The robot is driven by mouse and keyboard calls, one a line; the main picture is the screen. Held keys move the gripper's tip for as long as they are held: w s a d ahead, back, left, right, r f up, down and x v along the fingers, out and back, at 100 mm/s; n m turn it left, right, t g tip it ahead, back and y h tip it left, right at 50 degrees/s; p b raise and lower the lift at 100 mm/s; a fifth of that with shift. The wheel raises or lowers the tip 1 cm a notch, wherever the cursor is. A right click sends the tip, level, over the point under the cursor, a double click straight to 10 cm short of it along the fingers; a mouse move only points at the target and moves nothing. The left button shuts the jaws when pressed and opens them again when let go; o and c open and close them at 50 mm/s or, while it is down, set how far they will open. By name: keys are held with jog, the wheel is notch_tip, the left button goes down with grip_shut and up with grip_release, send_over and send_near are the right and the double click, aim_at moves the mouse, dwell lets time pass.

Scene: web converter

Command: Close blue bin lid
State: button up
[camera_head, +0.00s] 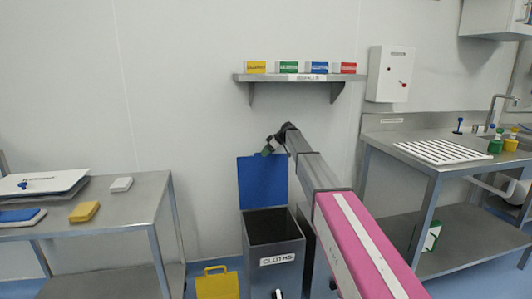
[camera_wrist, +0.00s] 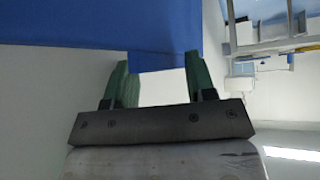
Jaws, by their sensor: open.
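The blue bin lid (camera_head: 263,182) stands raised, roughly upright, at the back of the grey bin labelled CLOTHS (camera_head: 285,262). The bin's dark inside shows. My gripper (camera_head: 267,150) is at the lid's upper right edge in the head view. In the wrist view my gripper (camera_wrist: 160,76) is open, with its two green fingers apart. The blue lid (camera_wrist: 100,25) fills the upper left there, and part of its edge reaches between the fingertips. I cannot tell whether the fingers touch it.
A yellow bin or sign (camera_head: 217,284) stands left of the bin. A metal table (camera_head: 140,195) is at left, and a sink bench (camera_head: 425,165) is at right. A wall shelf (camera_head: 295,78) with several coloured boxes hangs above the lid.

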grip_shut()
jog(key=shift+s+d, duration=0.1)
jog(key=shift+s, duration=0.35)
jog(key=s+d+f+n+t+y, duration=0.1)
jog(key=s+d+f+t, duration=0.1)
jog(key=s, duration=0.5)
jog(key=s+d+f+n+t+y, duration=0.1)
jog(key=s+d+f+t, duration=0.1)
jog(key=s, duration=0.6)
jog(key=s+d+f+n+t+y, duration=0.1)
jog(key=s+d+f+t, duration=0.15)
jog(key=s, duration=0.45)
jog(key=s+d+f, duration=0.1)
jog(key=s+f, duration=0.5)
jog(key=f, duration=0.5)
jog(key=s+d+f, duration=0.2)
jog(key=s+f, duration=0.4)
jog(key=f, duration=0.5)
jog(key=shift+s+d+f, duration=0.2)
jog(key=shift+d+f, duration=0.1)
jog(key=shift+f, duration=0.1)
jog(key=shift+g, duration=0.25)
